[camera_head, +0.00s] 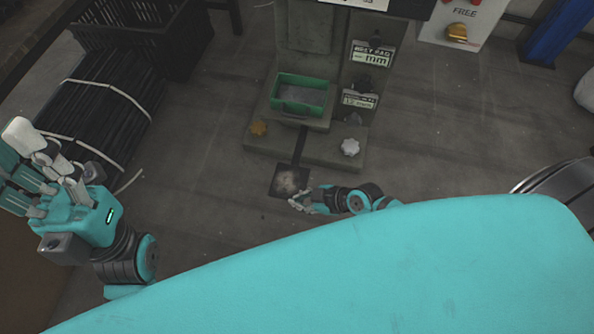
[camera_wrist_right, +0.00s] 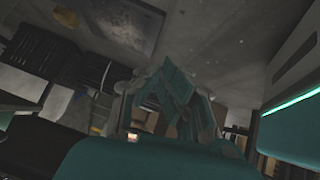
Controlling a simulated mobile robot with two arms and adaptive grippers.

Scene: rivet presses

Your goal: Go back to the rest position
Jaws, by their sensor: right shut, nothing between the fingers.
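My right gripper (camera_head: 300,200) is low in front of the press base, just right of a dark square plate (camera_head: 287,181) with a pale worn patch. Its fingers are together and empty. In the right wrist view the teal fingers (camera_wrist_right: 172,92) come together at their tips, with nothing visible between them. My left gripper (camera_head: 28,168) is raised at the left edge of the head view, with fingers extended and apart and nothing in them. My large teal body cover hides the lower right of the head view.
The grey press (camera_head: 310,60) stands ahead, holding a green tray (camera_head: 301,94), with an orange knob (camera_head: 259,128) and a white knob (camera_head: 350,147) on its base. Black crates (camera_head: 150,30) and bundled black rods (camera_head: 100,110) lie at left.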

